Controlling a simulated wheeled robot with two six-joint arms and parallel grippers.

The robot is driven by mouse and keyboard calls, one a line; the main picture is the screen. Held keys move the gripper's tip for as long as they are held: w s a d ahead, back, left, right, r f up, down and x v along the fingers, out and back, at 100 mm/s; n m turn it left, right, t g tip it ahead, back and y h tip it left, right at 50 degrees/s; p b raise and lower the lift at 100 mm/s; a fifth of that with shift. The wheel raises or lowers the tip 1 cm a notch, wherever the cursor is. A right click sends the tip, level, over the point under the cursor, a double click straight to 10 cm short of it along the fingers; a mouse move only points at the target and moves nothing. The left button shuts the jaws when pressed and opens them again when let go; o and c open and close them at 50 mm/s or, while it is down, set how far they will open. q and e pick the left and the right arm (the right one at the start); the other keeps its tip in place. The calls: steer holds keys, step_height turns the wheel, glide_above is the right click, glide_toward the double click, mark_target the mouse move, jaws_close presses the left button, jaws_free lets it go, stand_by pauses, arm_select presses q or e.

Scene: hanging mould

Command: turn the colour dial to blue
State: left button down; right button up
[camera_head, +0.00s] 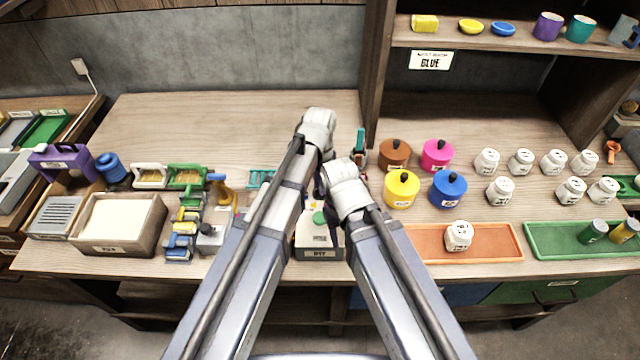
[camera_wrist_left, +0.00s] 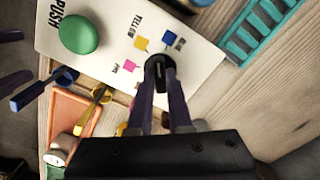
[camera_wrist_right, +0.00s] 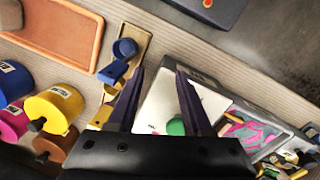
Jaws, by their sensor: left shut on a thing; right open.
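The machine is a white panel with a green PUSH button (camera_wrist_left: 78,33), partly hidden by my arms in the head view (camera_head: 316,232). My left gripper (camera_wrist_left: 161,82) is shut on the dial's knob. I cannot tell clearly which square the dial points at. My right gripper (camera_wrist_right: 159,76) is open and empty, near the white panel (camera_wrist_right: 205,103) and its green button in the right wrist view (camera_wrist_right: 176,126).
A sign reading BLUE (camera_head: 431,60) hangs on the shelf. Brown, pink, yellow and blue (camera_head: 448,189) lidded pots stand right of my arms. A blue scoop (camera_wrist_right: 113,70) lies near my right gripper. A teal rack (camera_wrist_left: 258,30) lies beside the panel. White jars stand farther right.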

arm_select(q)
steer(key=shift+m, duration=2)
steer(key=c, duration=0.8)
jaws_free()
steer(key=shift+c, duration=0.2)
steer(key=shift+r, duration=0.15)
arm_select(e)
steer(key=shift+r, duration=0.15)
arm_select(q)
step_height(320, 180, up, 8)
steer(key=p, duration=0.8)
steer(key=shift+f, duration=0.2)
arm_select(e)
step_height(320, 180, up, 8)
steer(key=shift+f, duration=0.2)
arm_select(q)
steer(key=shift+f, duration=0.1)
